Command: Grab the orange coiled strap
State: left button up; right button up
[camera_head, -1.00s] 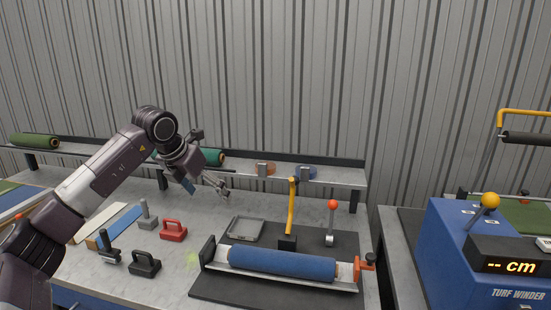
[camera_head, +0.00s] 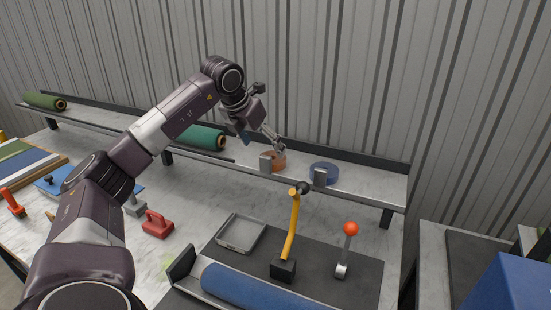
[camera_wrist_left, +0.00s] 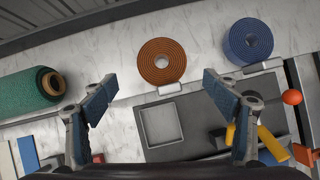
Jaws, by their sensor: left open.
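The orange coiled strap (camera_head: 274,160) lies on the raised shelf at the back, behind a small grey metal block. In the left wrist view the orange coiled strap (camera_wrist_left: 161,61) lies flat, its spiral seen from above, ahead of and between the two fingers. My left gripper (camera_head: 275,143) is at the strap in the head view, where its fingers overlap the coil's upper edge. In the left wrist view my left gripper (camera_wrist_left: 158,97) has its fingers wide apart with nothing between them. My right gripper is in neither view.
A blue coiled strap (camera_head: 324,172) lies right of the orange one on the shelf (camera_head: 375,185). A green turf roll (camera_head: 205,137) lies to the left. Below stand a grey tray (camera_head: 240,233), a yellow lever (camera_head: 292,225) and a red-knobbed lever (camera_head: 350,230).

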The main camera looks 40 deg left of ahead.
pick_arm(q)
jog(key=shift+w+f, duration=0.1)
jog(key=shift+f, duration=0.3)
jog(key=p+x, duration=0.2)
jog(key=x, duration=0.3)
jog(key=shift+w+d+r, duration=0.1)
jog(key=c, duration=1.2)
jog(key=shift+c, duration=0.6)
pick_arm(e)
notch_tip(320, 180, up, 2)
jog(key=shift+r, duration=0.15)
